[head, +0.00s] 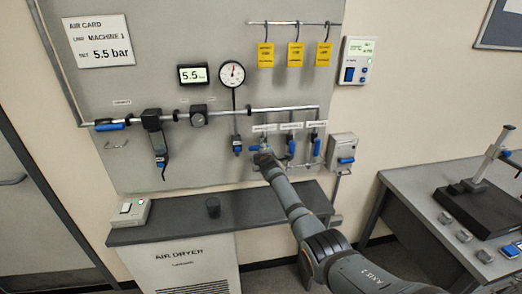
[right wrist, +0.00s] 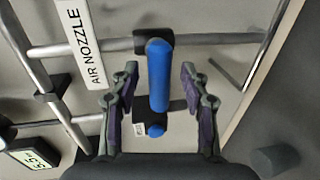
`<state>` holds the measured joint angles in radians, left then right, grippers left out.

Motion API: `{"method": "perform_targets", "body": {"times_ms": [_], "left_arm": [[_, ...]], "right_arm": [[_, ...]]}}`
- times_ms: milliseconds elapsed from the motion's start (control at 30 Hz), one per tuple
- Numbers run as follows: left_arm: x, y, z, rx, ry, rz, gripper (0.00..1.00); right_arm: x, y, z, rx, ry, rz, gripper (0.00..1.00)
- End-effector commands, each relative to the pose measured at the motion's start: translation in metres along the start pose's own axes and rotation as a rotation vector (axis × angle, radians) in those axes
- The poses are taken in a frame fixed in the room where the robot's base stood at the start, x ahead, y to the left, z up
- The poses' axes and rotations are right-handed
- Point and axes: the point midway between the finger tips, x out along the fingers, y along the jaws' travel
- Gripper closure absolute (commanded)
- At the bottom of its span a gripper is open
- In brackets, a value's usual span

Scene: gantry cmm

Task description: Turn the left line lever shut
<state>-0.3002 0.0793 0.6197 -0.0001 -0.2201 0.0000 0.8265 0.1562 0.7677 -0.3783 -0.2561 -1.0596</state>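The left line lever (head: 254,148) is blue and sits under the leftmost of three labels on the wall panel. In the right wrist view the lever (right wrist: 159,75) lies across its line pipe, beside the AIR NOZZLE label (right wrist: 86,45). My right gripper (head: 262,157) is at this lever and hides part of it in the head view. In the right wrist view the right gripper (right wrist: 160,95) is open, one finger on each side of the lever, with visible gaps. My left gripper is not in view.
Two more blue levers, the middle (head: 291,147) and right (head: 316,147), hang along their pipes close by. The gauge (head: 232,74) stem with a blue fitting (right wrist: 157,130) runs close on the other side.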

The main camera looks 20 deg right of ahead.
Motion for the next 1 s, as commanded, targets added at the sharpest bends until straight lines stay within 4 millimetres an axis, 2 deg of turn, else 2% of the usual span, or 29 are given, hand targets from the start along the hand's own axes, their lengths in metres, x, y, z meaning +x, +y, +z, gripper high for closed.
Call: {"method": "perform_targets", "body": {"times_ms": [233,367,567,800,1000], "left_arm": [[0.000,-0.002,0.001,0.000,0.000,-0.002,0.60],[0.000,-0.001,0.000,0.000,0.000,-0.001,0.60],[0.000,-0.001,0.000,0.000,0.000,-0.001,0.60],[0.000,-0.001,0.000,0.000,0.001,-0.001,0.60],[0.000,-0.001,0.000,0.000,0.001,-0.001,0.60]], "right_arm": [[-0.001,0.000,0.000,-0.001,-0.001,0.001,0.54],[-0.010,-0.001,0.001,-0.002,-0.003,0.002,0.54],[-0.040,-0.001,0.000,-0.002,0.001,0.002,0.54],[-0.086,-0.001,0.000,-0.002,0.001,0.000,0.54],[-0.113,-0.001,0.000,-0.002,0.000,0.000,0.54]]}}
